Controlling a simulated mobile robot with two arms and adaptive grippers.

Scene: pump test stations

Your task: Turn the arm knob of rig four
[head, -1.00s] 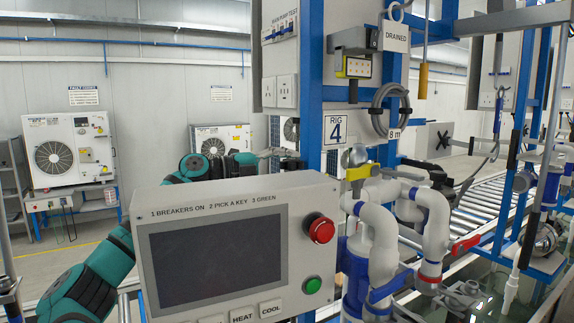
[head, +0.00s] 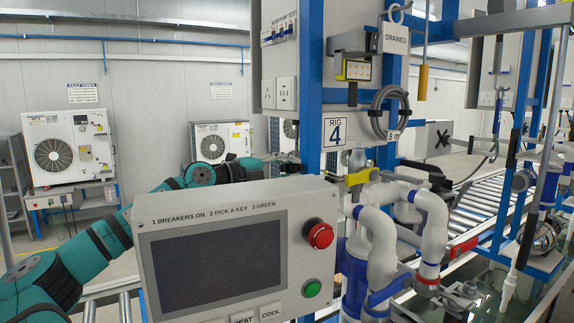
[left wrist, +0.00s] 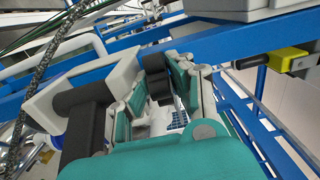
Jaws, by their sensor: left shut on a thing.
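The rig four sign (head: 335,131) hangs on a blue post in the head view. My left gripper (head: 288,160) is left of that post, just above the grey console's top edge. In the left wrist view my left gripper (left wrist: 158,82) is shut on a small dark part beside a blue beam (left wrist: 215,50); I take this to be the arm knob. The fingers cover most of it, so its turn angle cannot be told. My right gripper is in neither view.
The console (head: 215,255), with a dark screen, red button (head: 319,235) and green button (head: 312,289), stands in front of my left forearm. White pipes (head: 380,235) and a yellow fitting (head: 361,176) stand to the right. Outdoor units (head: 68,150) are at the back.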

